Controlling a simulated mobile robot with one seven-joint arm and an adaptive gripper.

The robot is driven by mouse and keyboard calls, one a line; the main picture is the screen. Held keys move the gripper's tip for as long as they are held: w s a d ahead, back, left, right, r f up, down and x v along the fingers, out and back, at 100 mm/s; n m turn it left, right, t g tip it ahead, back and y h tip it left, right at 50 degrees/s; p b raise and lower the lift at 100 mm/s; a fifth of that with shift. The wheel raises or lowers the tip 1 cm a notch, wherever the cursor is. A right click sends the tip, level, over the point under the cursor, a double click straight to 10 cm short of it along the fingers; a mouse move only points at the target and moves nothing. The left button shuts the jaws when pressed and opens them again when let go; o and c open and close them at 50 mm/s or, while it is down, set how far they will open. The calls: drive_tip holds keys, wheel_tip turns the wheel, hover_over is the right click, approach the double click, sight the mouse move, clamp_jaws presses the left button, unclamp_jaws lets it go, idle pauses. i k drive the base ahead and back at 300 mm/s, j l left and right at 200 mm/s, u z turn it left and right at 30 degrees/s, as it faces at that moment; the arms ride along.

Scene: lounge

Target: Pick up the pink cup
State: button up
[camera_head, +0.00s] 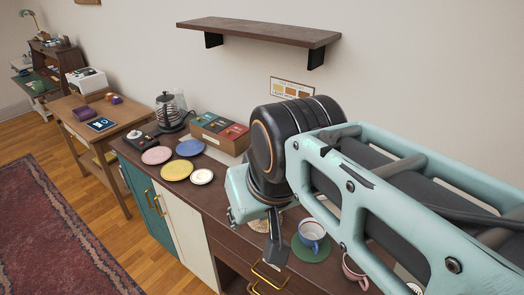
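The pink cup (351,273) stands near the front right of the brown cabinet top. It is partly hidden behind my arm, and only its left part and some of its rim show. My gripper (277,250) points down near the front edge of the cabinet, left of the pink cup and apart from it. Its dark finger part is seen from one side, so I cannot tell whether it is open or shut. Nothing is visible in it.
A blue cup (312,232) stands on a green round mat (308,252) between my gripper and the pink cup. Pink, blue, yellow and white plates (177,170) lie to the left, near a tea box (220,133) and a glass press (170,110). A wall shelf (258,30) hangs above.

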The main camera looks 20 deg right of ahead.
sight(352, 271)
drive_tip(key=k+z, duration=0.15)
drive_tip(key=z, duration=1.35)
